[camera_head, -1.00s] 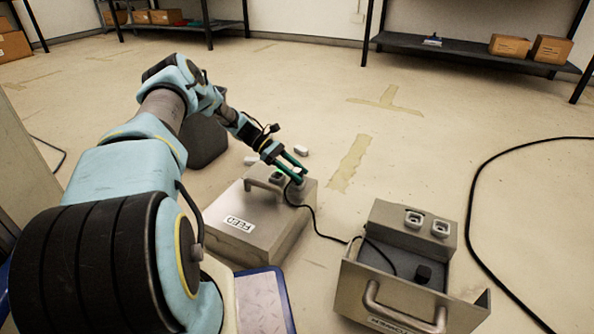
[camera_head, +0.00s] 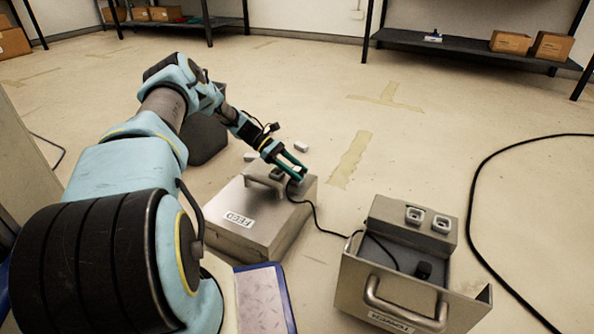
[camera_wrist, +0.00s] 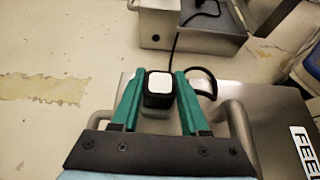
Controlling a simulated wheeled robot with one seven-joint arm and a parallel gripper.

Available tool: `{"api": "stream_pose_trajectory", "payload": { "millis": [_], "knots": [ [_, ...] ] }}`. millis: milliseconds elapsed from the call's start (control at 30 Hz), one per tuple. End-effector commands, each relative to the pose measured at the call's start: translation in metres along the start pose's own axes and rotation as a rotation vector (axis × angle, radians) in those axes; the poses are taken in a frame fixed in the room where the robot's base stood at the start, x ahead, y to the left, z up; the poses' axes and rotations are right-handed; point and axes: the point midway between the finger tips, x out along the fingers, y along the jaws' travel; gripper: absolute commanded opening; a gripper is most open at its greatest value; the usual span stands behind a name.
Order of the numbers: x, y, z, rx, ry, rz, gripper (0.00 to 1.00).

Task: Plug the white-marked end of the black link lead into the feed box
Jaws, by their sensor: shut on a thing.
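The feed box (camera_head: 235,240) is a grey metal case with a FEED label and a handle, on the floor in the middle of the head view. My gripper (camera_head: 297,172) is over its far right corner. In the wrist view my gripper (camera_wrist: 159,92) is shut on the white-marked black plug (camera_wrist: 159,88), its white square facing the camera. The black link lead (camera_head: 316,222) runs from there to the tower box (camera_head: 350,285), where its other black plug (camera_head: 423,270) lies in the tray. Fingers and plug hide the feed socket; I cannot tell whether the plug is seated.
The tower box has two light sockets (camera_head: 427,220) on its raised back and a front handle. A thick black cable (camera_head: 478,185) curves over the floor at right. Small white pieces (camera_head: 301,147) lie behind the feed box. A shelf (camera_head: 460,52) stands far back.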

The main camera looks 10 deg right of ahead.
Motion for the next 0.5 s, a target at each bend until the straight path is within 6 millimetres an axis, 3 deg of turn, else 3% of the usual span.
{"api": "stream_pose_trajectory", "payload": {
  "millis": [167,200,500],
  "knots": [
    [0.0015,0.0,-0.0026,0.0,0.0,0.0,0.0],
    [0.0011,0.0001,-0.0019,0.0,0.0,0.0,0.49],
    [0.0011,0.0,-0.0019,0.0,0.0,0.0,0.79]
  ]
}}
